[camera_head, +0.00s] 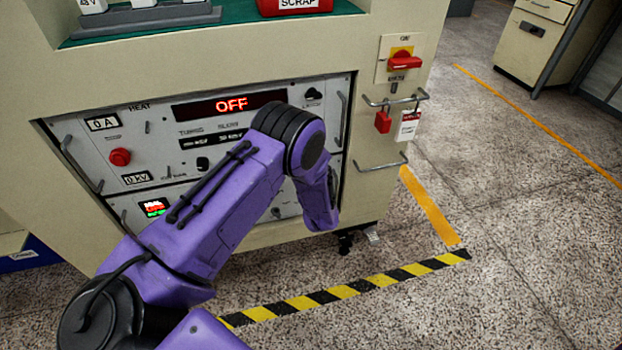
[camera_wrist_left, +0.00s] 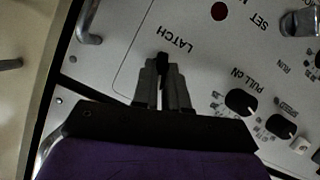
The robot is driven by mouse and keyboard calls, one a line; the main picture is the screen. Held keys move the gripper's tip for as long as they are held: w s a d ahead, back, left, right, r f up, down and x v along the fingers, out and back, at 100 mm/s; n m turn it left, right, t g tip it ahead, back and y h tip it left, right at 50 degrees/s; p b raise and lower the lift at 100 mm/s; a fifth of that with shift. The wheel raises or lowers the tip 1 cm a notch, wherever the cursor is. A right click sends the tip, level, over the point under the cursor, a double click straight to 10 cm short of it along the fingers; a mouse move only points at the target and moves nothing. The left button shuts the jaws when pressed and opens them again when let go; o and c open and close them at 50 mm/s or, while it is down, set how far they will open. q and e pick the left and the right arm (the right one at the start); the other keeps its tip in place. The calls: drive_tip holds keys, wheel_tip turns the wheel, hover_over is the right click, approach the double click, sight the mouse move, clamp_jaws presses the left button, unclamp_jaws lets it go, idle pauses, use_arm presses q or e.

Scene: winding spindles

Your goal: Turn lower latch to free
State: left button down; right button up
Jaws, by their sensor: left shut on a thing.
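In the left wrist view, a small black latch knob (camera_wrist_left: 162,60) sits on a grey panel beside the upside-down word LATCH. My left gripper (camera_wrist_left: 163,88) is shut on this knob, a finger on either side. Most of the knob is hidden between the fingers, so its turn angle is hard to tell. In the head view my purple left arm covers this part of the lower panel (camera_head: 128,205), and the gripper is hidden behind the arm. Another black knob (camera_head: 313,94) shows at the upper panel's right end. My right gripper is not in view.
Metal handles (camera_wrist_left: 89,22) stick out from the panels. The cabinet's right side has a red switch (camera_head: 404,63) and a red padlock (camera_head: 382,122).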

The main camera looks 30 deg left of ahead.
use_arm(q)
drive_tip(key=shift+w+r+m+g+y+p, duration=0.1)
drive_tip(key=shift+m+g+y+p, duration=0.15)
drive_tip(key=shift+m, duration=0.35)
drive_tip(key=shift+w+r+m+g+y+p, duration=0.15)
drive_tip(key=shift+m+g+y, duration=0.15)
drive_tip(key=shift+m, duration=0.3)
drive_tip(key=shift+f, duration=0.1)
drive_tip(key=c, duration=1.2)
unclamp_jaws()
drive_tip(key=shift+f, duration=0.1)
drive_tip(key=shift+o, duration=0.2)
drive_tip(key=shift+s, duration=0.1)
drive_tip(key=p+v, duration=0.2)
drive_tip(key=v, duration=0.8)
drive_tip(key=shift+d, duration=0.25)
